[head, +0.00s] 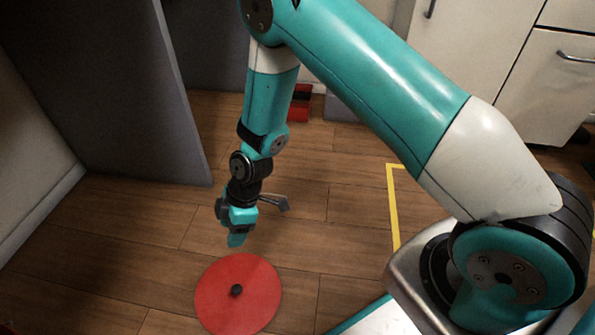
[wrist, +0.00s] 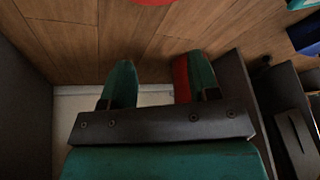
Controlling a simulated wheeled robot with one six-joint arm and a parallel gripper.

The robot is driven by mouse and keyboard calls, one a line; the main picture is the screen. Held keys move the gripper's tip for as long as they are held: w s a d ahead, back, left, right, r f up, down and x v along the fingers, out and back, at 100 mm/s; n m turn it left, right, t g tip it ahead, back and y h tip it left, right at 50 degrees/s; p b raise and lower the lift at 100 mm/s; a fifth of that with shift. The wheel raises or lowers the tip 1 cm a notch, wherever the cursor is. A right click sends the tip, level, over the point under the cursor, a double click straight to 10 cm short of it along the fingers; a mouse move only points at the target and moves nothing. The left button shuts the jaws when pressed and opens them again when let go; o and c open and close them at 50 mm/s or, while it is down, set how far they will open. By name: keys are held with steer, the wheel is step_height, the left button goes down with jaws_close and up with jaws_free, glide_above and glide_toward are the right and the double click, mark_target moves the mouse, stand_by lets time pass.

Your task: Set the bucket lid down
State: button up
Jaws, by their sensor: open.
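The bucket lid (head: 258,285) is a flat red disc with a small black knob in its middle. It lies flat, apparently on the wooden floor, at the bottom of the head view. Only a sliver of its red edge shows at the top of the wrist view (wrist: 152,2). My gripper (head: 236,241) is just beyond the lid and apart from it. In the wrist view my gripper (wrist: 160,78) has its two teal fingers spread, with nothing between them.
A dark grey panel (head: 110,90) stands at the left. A red object (head: 300,103) sits on the floor behind my arm. White cabinets (head: 480,50) stand at the back right. Yellow tape (head: 393,205) marks the floor. The planks around the lid are clear.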

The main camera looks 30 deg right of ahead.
steer(key=s+d+r+m, duration=0.1)
steer(key=s+r+m, duration=0.15)
steer(key=r, duration=0.85)
steer(key=s+d+r+m, duration=0.1)
steer(key=s+r+m, duration=0.15)
steer(key=r, duration=0.85)
steer(key=s+d+r+m, duration=0.2)
steer(key=s+r, duration=0.3)
steer(key=s, duration=0.2)
steer(key=s+d+r+m, duration=0.3)
steer(key=s+r, duration=0.2)
steer(key=s, duration=0.2)
steer(key=shift+s+d+r+t+h, duration=0.15)
steer(key=shift+d+r+t+h, duration=0.1)
steer(key=shift+r+t+h, duration=0.05)
